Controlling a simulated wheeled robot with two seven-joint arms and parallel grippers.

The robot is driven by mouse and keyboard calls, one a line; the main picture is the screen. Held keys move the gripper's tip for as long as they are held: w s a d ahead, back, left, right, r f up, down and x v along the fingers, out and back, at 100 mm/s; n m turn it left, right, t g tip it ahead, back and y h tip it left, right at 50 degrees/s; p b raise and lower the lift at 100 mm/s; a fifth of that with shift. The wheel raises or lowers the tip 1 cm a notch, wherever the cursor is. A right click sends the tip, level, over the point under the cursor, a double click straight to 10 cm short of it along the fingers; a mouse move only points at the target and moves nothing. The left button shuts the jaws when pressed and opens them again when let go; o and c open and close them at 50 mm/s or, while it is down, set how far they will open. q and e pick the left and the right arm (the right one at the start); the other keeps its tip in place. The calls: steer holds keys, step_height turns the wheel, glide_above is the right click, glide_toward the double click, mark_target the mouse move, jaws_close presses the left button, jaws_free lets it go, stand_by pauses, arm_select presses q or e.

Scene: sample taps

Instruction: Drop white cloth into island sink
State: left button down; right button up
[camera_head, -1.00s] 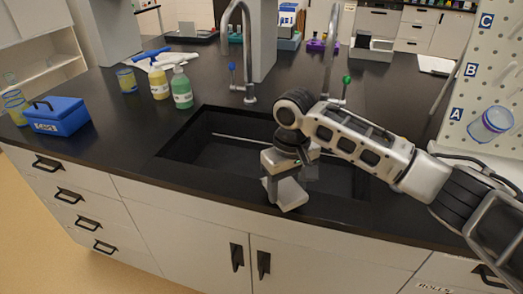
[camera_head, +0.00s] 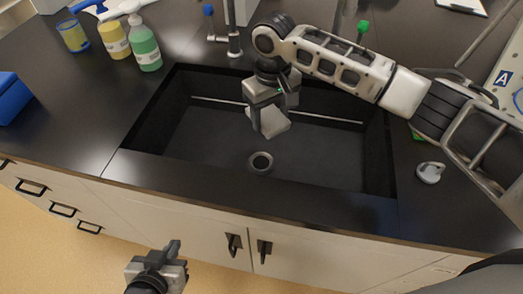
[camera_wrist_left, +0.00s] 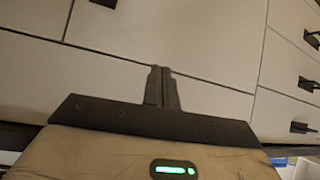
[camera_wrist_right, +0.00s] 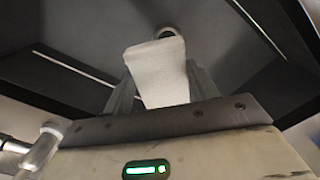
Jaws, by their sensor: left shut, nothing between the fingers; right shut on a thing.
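My right gripper (camera_head: 266,106) hangs over the sink in the head view, shut on the white cloth (camera_head: 271,124). The cloth also shows in the right wrist view (camera_wrist_right: 158,75) as a pale slab between the fingers, with the sink drain partly hidden behind it. The black island sink (camera_head: 320,160) is a wide rectangular basin with a round drain (camera_head: 260,162). The cloth appears above the basin floor, up and right of the drain. My left gripper (camera_head: 174,248) is shut and empty in front of the cabinets, low in the head view; its closed fingers show in the left wrist view (camera_wrist_left: 158,88).
A green-topped tap (camera_head: 362,28) and a blue-topped tap (camera_head: 209,12) stand behind the sink. Yellow (camera_head: 113,40) and green (camera_head: 145,45) bottles stand at the back left. A blue box (camera_head: 10,95) is at the left edge. A small white round object (camera_head: 430,172) is right of the sink.

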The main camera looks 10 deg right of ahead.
step_height(320, 180, down, 3)
steer(key=b, duration=0.2)
steer(key=shift+b, duration=0.4)
steer(key=shift+r, duration=0.15)
steer(key=o, duration=1.1)
step_height(320, 180, up, 16)
